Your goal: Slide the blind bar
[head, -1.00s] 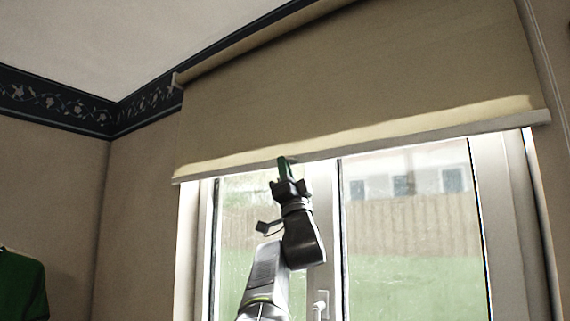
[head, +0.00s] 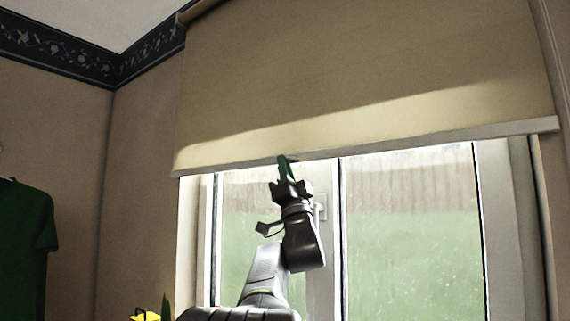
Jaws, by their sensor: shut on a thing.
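The beige roller blind (head: 370,70) covers the upper part of the window. Its pale bottom bar (head: 430,140) runs across the frame, a little higher at the right end. My gripper (head: 285,168) is at the bar's lower edge, left of the bar's middle, with its green fingers reaching up to it. The gripper is shut on the bar; the exact contact is small and partly hidden behind the fingers.
Below the bar is the window (head: 410,230) with its white frame, a handle (head: 320,207) just right of my gripper, and a central upright. A green shirt (head: 22,245) hangs at the far left. A yellow object (head: 147,315) shows at the bottom edge.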

